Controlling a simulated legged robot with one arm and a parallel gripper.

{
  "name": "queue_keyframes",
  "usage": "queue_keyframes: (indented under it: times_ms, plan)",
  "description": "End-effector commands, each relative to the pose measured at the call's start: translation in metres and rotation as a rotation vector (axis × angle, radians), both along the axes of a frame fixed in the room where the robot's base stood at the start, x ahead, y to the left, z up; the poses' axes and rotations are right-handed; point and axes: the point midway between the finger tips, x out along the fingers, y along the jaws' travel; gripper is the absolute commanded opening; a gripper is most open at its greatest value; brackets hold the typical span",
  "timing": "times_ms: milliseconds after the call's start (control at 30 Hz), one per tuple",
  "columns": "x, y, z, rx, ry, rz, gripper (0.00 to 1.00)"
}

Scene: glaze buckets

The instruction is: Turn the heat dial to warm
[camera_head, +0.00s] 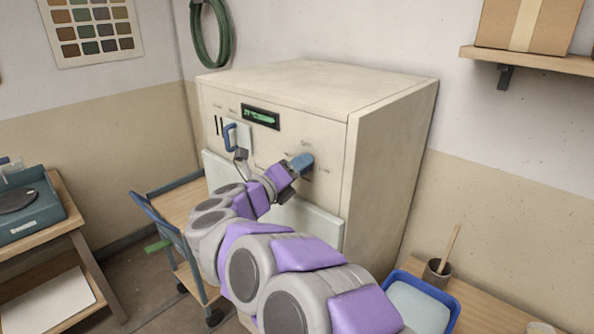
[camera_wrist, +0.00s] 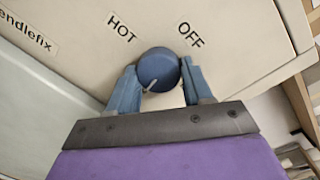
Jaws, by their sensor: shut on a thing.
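The round blue heat dial (camera_wrist: 158,65) is on the cream front panel of the machine (camera_head: 396,150). The words HOT and OFF are printed beyond it in the wrist view. A short pale pointer mark on the dial points to the lower left in that view, away from both words. No WARM label is visible. My gripper (camera_wrist: 158,78) has its two blue fingers on either side of the dial, shut on it. In the head view my gripper (camera_head: 296,169) is at the panel's right side, where fingers and dial are hard to tell apart.
A blue handle (camera_head: 230,137) and a green-lit display (camera_head: 261,117) are on the same panel, left of the dial. A cart (camera_head: 178,202) stands to the left. A blue tray (camera_head: 449,297) and a brush pot (camera_head: 436,274) sit on a bench at lower right.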

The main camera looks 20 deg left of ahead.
Motion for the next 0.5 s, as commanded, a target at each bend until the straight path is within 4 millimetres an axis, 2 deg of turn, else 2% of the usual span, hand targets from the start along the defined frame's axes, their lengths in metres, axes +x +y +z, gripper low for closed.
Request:
queue_keyframes:
  times_ms: [33, 500]
  plan:
    - [-0.0005, 0.0008, -0.0077, 0.023, 0.003, 0.001, 0.2]
    - [-0.0005, 0.0013, -0.0075, 0.145, -0.05, 0.001, 0.2]
